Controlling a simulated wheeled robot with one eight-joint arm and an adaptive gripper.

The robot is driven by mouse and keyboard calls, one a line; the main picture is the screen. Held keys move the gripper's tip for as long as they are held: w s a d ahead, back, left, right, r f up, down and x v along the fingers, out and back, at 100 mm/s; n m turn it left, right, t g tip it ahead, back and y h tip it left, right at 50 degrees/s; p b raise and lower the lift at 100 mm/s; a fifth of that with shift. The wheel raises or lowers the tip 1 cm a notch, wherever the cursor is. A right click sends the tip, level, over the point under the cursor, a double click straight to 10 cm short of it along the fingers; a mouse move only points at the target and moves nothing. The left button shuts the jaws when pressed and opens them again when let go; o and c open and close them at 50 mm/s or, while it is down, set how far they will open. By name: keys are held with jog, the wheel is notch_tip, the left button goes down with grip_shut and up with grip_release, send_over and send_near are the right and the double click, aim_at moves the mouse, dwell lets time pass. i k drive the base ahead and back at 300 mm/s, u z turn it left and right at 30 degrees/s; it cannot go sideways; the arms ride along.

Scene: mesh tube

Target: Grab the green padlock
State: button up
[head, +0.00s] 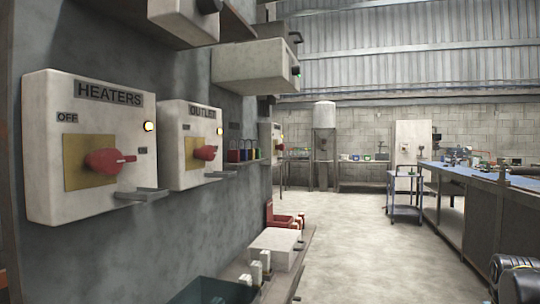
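A row of several small coloured padlocks (244,154) stands on a narrow ledge on the grey panel, just right of the OUTLET switch box. Red and blue ones show. A green one seems to be among them, but they are small and close together, so I cannot clearly tell its exact place in the row.
The HEATERS box (90,145) and OUTLET box (190,143) jut from the panel, each with a red handle. A white box (275,248) sits on a low shelf below. A blue cart (404,190) and a long workbench (485,178) stand right. The middle floor is clear.

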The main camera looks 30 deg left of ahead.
aim_at(258, 150)
jog(key=u, duration=0.05)
jog(key=i, duration=3.7)
jog(key=u, duration=2.85)
